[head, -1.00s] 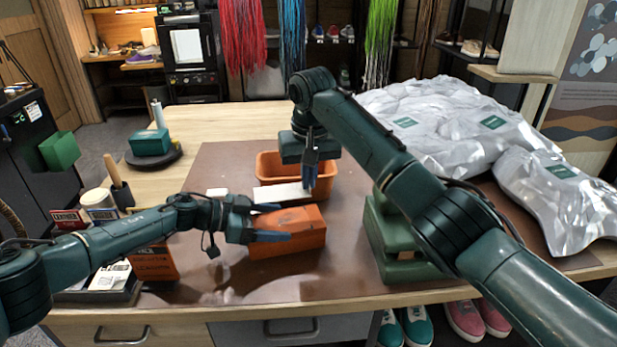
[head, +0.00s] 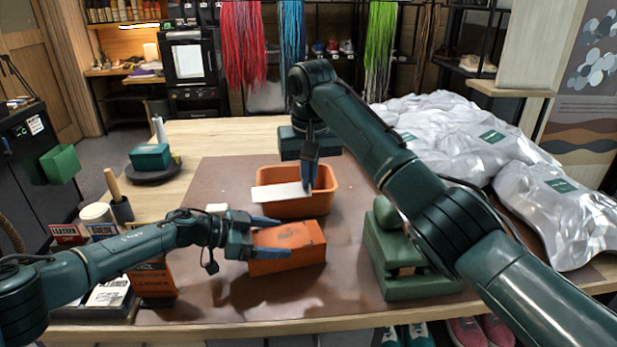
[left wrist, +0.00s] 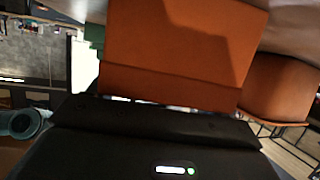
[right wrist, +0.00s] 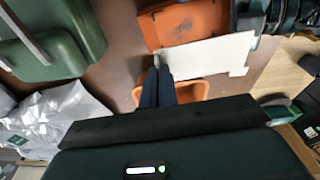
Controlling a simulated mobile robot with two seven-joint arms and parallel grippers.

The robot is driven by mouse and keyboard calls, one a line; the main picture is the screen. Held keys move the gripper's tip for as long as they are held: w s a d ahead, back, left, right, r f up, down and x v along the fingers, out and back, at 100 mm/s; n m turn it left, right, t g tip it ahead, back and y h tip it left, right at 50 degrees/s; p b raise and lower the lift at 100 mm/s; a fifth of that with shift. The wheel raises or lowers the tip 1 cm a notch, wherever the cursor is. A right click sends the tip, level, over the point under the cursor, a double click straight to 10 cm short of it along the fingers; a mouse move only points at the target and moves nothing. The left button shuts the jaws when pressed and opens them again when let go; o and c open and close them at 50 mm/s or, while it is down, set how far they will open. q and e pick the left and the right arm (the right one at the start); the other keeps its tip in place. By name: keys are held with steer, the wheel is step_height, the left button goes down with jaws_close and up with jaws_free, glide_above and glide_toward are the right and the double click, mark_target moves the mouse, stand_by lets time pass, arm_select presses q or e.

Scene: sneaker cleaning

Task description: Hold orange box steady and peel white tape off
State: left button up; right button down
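The orange box (head: 288,248) lies on the brown mat. My left gripper (head: 280,252) is open, with one finger on the far side of the box and one on the near side. In the left wrist view the box (left wrist: 175,55) fills the middle; the fingers are hidden there. My right gripper (head: 311,185) is shut on one end of the white tape (head: 280,193), a flat stiff strip. The tape is off the box and held over the orange tray. In the right wrist view the tape (right wrist: 205,55) sticks out sideways from the closed fingertips (right wrist: 157,62).
The orange tray (head: 322,205) stands just behind the box. A green stand (head: 395,265) is right of it. Silver bags (head: 540,200) cover the right side. Bottles and boxes (head: 150,280) stand at the left.

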arm_select(q)
steer(key=o, duration=0.5)
steer(key=shift+c, duration=0.2)
steer(key=v, duration=1.2)
steer(key=shift+r, duration=0.1)
